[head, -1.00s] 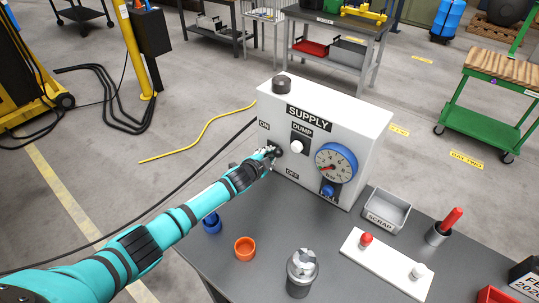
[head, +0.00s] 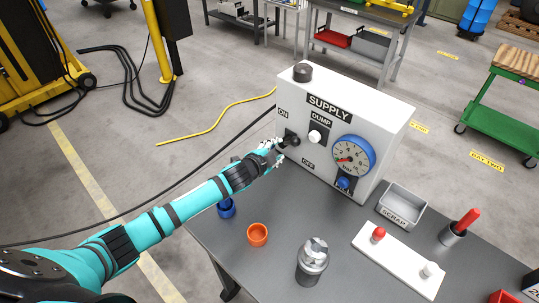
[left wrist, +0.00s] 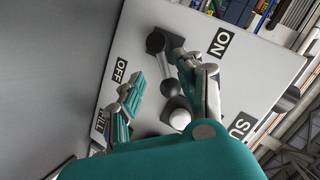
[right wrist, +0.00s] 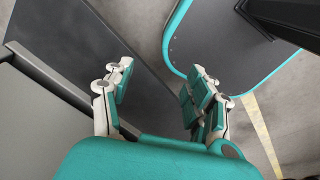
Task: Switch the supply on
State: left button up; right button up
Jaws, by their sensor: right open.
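The white supply box (head: 340,160) stands on the grey table, with ON and OFF labels on its front. Its switch lever (left wrist: 165,68) has a black ball end and a metal shaft; it shows between the ON label (left wrist: 220,42) and the OFF label (left wrist: 120,70) in the left wrist view. In the head view the black knob (head: 293,141) is just right of my left gripper (head: 276,153). That gripper (left wrist: 165,85) is open, its fingers on either side of the lever; contact cannot be told. My right gripper (right wrist: 160,85) is open and empty.
The front also carries a white DUMP button (head: 315,136), a gauge (head: 353,156) and a blue knob (head: 344,183).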

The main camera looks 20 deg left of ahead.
pick_arm(q)
jog(key=shift+v, duration=2.15)
jog(key=shift+f, duration=0.1)
